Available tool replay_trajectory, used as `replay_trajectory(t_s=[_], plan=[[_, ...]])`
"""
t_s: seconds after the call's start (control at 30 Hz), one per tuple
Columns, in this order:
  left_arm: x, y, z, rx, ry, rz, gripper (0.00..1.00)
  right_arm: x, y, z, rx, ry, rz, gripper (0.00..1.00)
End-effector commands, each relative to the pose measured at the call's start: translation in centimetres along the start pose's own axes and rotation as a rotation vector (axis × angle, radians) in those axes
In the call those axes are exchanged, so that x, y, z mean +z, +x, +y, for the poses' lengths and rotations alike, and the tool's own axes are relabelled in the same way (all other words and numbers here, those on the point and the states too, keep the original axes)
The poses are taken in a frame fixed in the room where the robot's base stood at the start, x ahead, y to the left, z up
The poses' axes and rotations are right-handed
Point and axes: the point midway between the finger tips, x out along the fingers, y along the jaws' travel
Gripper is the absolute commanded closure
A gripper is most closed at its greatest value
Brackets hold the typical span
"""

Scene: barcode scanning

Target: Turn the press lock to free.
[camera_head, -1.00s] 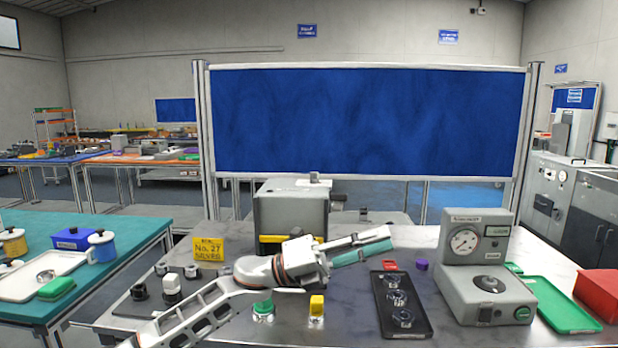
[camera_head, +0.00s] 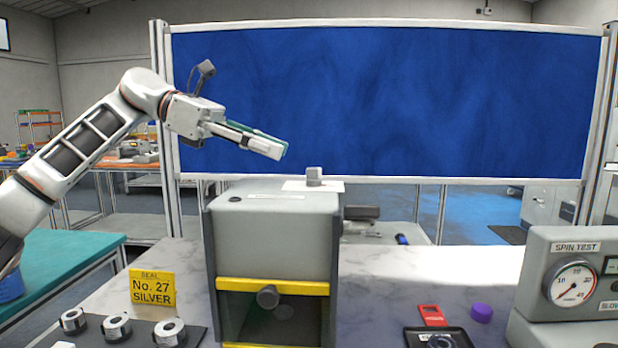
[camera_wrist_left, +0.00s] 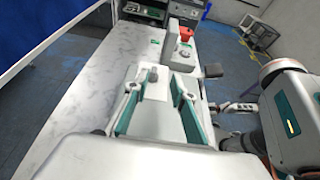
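The press (camera_head: 275,215) is a grey box with yellow bars on its front and a round grey knob (camera_head: 268,297) there. On its top a small grey block-like knob (camera_head: 314,176) stands on a white plate; I take it for the lock. It also shows in the left wrist view (camera_wrist_left: 152,75). I cannot read its lock setting. My left gripper (camera_head: 270,147) is above the press, left of the top knob in the head view. In the left wrist view its teal-padded fingers (camera_wrist_left: 156,103) are open and empty, with the knob beyond and between them, apart from both.
A dark lever (camera_head: 362,213) sticks out at the press's right side. A yellow sign reading No. 27 SILVER (camera_head: 152,288) and a dark tray with rings (camera_head: 117,328) are front left. The spin test machine (camera_head: 575,290) stands right. The blue board (camera_head: 390,100) rises behind.

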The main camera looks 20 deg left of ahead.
Motion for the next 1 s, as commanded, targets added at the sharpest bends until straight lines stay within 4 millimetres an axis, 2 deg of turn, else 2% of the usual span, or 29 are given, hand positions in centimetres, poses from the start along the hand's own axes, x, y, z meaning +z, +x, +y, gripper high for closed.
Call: replay_trajectory(t_s=[0.03, 0.13, 0.23, 0.5, 0.63, 0.8, 1.0], plan=[[-1.4, 0.2, 0.6, 0.0, -0.008, 0.011, 0.75, 0.5, 0.3, 0.0, -0.001, -0.002, -0.004, 0.6], [-1.5, 0.2, 0.7, 0.005, -0.003, 0.019, 0.75, -0.2, 0.4, 0.3, 0.004, -0.007, 0.008, 0.6], [-1.3, 0.9, 0.6, 0.005, 0.002, 0.021, 0.75, -0.3, 0.4, 0.4, 0.006, -0.008, 0.011, 0.6], [-1.4, 5.1, 0.6, 0.004, 0.0, 0.02, 0.75, 0.3, 0.1, -0.2, -0.004, -0.002, 0.001, 0.6], [-1.4, 6.6, 0.7, 0.006, -0.001, 0.019, 0.75, 0.4, 0.2, -0.5, -0.01, 0.0, 0.0, 0.6], [-1.3, 7.4, 0.6, 0.007, 0.001, 0.018, 0.75, 0.2, 0.2, -0.6, -0.012, 0.001, 0.003, 0.6], [-1.2, 7.5, 0.6, 0.008, 0.001, 0.017, 0.75, -0.5, 0.5, -0.3, -0.007, -0.001, 0.017, 0.6]])
